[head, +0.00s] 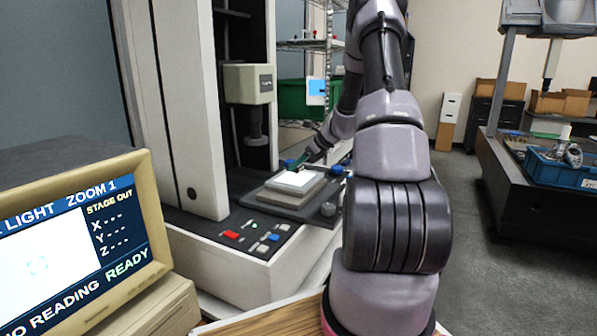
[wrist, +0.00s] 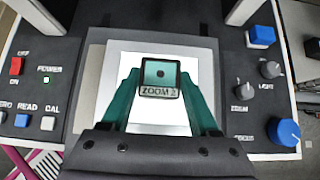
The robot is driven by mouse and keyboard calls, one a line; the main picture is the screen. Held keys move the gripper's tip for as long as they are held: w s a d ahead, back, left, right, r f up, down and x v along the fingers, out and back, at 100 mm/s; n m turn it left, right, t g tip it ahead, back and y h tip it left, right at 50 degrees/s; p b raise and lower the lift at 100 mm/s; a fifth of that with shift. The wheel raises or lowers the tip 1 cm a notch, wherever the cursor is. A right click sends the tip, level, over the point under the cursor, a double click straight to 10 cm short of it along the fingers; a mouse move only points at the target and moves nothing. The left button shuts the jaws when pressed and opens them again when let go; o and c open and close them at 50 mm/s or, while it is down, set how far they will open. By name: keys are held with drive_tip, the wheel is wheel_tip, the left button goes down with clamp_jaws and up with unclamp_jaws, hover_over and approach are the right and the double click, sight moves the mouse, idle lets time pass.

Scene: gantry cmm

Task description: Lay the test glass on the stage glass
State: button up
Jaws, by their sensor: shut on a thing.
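The test glass is a small dark-framed square plate (wrist: 160,74) with a pale green window, a dark dot and a "ZOOM 2" label. My gripper (wrist: 159,88), with green fingers, is shut on it by its left and right sides. The stage glass is the bright white lit square (wrist: 119,58) beneath, also seen in the head view (head: 294,181). The test glass appears within its outline, toward the far side. I cannot tell whether the two touch. In the head view my gripper (head: 302,162) is over the stage, and the test glass is too small to make out.
The grey stage plate (wrist: 207,62) surrounds the lit glass. Blue knobs (wrist: 282,132) stand to its right, and a red switch (wrist: 17,66) and buttons to its left. The machine's head (head: 248,84) hangs above and behind. A monitor (head: 75,240) reads "STAGE OUT" and "NO READING".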

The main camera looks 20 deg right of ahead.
drive_tip(key=shift+f, duration=1.25)
drive_tip(key=shift+f, duration=0.15)
drive_tip(key=o, duration=1.4)
drive_tip(key=shift+o, duration=0.2)
